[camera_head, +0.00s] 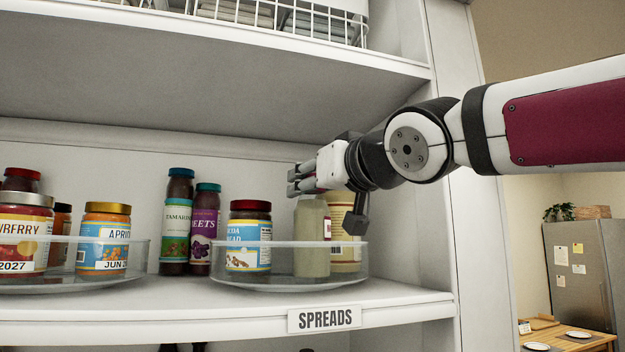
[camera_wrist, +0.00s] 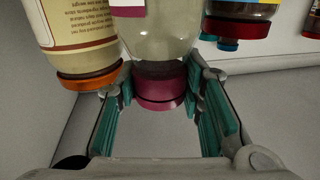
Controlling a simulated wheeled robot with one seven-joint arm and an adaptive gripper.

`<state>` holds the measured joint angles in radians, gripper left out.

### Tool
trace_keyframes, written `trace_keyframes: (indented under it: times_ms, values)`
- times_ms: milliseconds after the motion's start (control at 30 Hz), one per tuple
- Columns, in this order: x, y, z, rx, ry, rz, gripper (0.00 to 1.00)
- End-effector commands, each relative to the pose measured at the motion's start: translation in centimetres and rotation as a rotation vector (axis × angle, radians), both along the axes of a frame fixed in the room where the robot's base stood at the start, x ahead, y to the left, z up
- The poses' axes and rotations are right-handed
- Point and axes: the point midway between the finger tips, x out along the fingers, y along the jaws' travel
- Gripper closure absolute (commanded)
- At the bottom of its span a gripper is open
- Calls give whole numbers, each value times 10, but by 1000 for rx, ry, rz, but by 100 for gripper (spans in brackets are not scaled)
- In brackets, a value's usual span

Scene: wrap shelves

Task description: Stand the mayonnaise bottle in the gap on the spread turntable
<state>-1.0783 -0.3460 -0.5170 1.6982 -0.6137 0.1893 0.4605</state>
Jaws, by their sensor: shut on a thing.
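The mayonnaise bottle (camera_head: 312,240) is pale and translucent. It stands upright inside the clear rim of the spread turntable (camera_head: 235,277), between a cocoa spread jar (camera_head: 249,235) on its left and a cream-labelled jar (camera_head: 347,250) on its right. Its base looks at the turntable floor, but I cannot tell if it bears on it. My gripper (camera_head: 306,180) is at the bottle's top. In the wrist view my gripper (camera_wrist: 162,92) is shut on the bottle's magenta cap (camera_wrist: 160,88). The cream-labelled jar with an orange lid (camera_wrist: 90,80) sits close to one finger.
A second clear turntable (camera_head: 75,280) with several jars stands at left. Two dark bottles (camera_head: 177,225) stand behind, between the turntables. A shelf board (camera_head: 200,65) lies overhead, and the shelf's side panel (camera_head: 470,240) is at right. The front lip carries a SPREADS label (camera_head: 324,318).

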Motion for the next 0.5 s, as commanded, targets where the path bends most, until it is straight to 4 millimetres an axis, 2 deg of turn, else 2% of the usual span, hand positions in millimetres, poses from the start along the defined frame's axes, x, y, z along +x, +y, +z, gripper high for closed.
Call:
trace_keyframes:
  times_ms: [200, 233, 300, 500]
  values:
    - [1, -1, -2, 1, -2, -1, 100]
    - [1, -1, -3, 0, 1, -2, 63]
    - [1, 0, -3, 0, 1, -1, 47]
    - [1, 0, -3, 0, 1, -1, 45]
